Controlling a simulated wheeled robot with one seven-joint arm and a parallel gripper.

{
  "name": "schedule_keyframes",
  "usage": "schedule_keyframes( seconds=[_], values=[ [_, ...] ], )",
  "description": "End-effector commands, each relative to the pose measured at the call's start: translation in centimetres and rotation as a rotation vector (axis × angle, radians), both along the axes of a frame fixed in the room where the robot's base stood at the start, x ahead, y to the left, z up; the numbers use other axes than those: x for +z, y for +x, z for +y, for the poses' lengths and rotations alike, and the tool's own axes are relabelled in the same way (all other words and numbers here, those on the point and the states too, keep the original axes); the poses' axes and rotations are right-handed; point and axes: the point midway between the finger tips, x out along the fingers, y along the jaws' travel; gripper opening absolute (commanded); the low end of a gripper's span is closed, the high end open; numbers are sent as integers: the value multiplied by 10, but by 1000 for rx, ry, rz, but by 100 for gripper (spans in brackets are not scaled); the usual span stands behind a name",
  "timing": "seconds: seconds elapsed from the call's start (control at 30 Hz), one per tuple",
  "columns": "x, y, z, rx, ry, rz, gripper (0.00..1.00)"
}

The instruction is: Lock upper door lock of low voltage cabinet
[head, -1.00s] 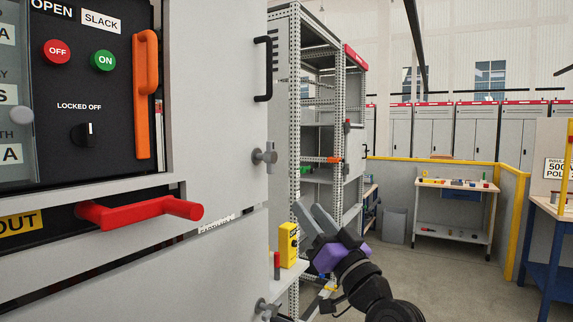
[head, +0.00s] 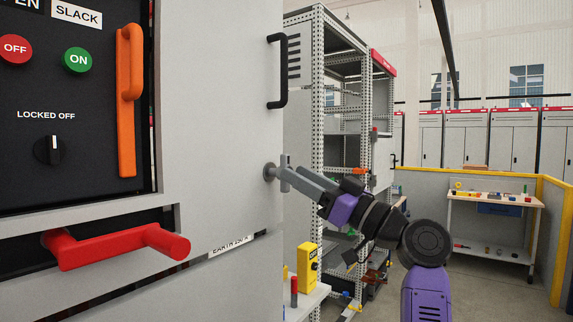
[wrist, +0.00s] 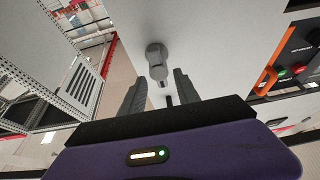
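The upper door lock (head: 270,172) is a grey round boss with a T-shaped handle. It stands out near the right edge of the light grey cabinet door (head: 222,110), and its crossbar looks upright. In the wrist view the lock (wrist: 157,58) lies straight ahead, close to the fingertips. My gripper (head: 300,176) reaches the lock from the right. Its two grey fingers are apart in the wrist view (wrist: 160,84), one on each side of the line to the lock. The fingers look empty; whether they touch the crossbar I cannot tell.
A black door handle (head: 285,70) is above the lock. A red lever (head: 115,248) and an orange handle (head: 128,100) stick out at the left. A yellow box (head: 307,270) stands on a shelf below my arm. Open metal racks (head: 340,110) stand behind.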

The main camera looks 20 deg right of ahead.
Motion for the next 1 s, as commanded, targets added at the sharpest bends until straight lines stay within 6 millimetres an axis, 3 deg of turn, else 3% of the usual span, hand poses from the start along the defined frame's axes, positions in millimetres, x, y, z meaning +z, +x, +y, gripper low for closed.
schedule_keyframes(
  seconds=[0.3,0.63,0.67,0.83,1.0],
  values=[
    [16,29,21,-1,0,2,38],
    [16,33,23,-2,1,0,38],
    [16,33,23,-2,1,0,36],
    [16,33,23,-1,1,1,3],
    [16,32,23,-1,1,2,0]
  ],
)
